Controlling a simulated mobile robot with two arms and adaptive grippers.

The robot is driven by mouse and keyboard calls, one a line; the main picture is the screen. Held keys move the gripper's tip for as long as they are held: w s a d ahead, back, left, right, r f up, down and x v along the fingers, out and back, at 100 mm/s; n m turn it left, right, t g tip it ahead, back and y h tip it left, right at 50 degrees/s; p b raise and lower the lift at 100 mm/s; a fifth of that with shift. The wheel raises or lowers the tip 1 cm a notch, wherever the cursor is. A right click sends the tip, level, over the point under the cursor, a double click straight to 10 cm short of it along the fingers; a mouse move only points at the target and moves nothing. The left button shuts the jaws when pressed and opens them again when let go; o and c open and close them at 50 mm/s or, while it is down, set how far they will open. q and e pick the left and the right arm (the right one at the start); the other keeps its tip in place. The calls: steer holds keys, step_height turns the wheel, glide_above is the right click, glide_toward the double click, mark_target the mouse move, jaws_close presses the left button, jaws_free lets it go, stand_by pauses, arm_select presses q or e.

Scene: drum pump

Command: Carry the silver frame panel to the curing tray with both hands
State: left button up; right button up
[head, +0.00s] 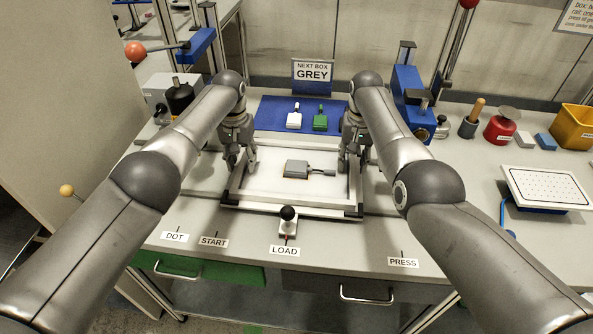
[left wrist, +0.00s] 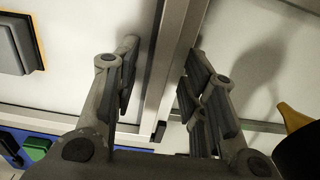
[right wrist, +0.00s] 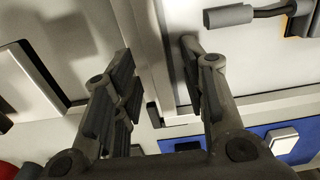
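The silver frame panel (head: 320,211) lies flat at the middle of the bench, with a pale area inside it. My left gripper (head: 241,163) is at its left side bar; in the left wrist view the fingers (left wrist: 162,60) stand apart on either side of the bar (left wrist: 172,75). My right gripper (head: 354,160) is at the right side bar; in the right wrist view its fingers (right wrist: 157,55) also straddle the bar (right wrist: 150,40) with gaps showing. A white perforated tray (head: 548,186), perhaps the curing tray, is at the right of the bench.
A small grey box (head: 296,169) lies within the frame's outline. A blue mat (head: 270,117) with a white and a green item is behind. A black-knobbed lever (head: 288,215) stands at the front edge. Blue presses, a red pot (head: 501,127) and a yellow bin (head: 574,126) stand around.

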arm_select(q)
jaws_close()
arm_select(e)
jaws_close()
arm_select(q)
steer(key=shift+w+r, duration=0.1)
steer(key=shift+r, duration=0.1)
arm_select(e)
steer(key=shift+w+r, duration=0.1)
steer(key=shift+r, duration=0.1)
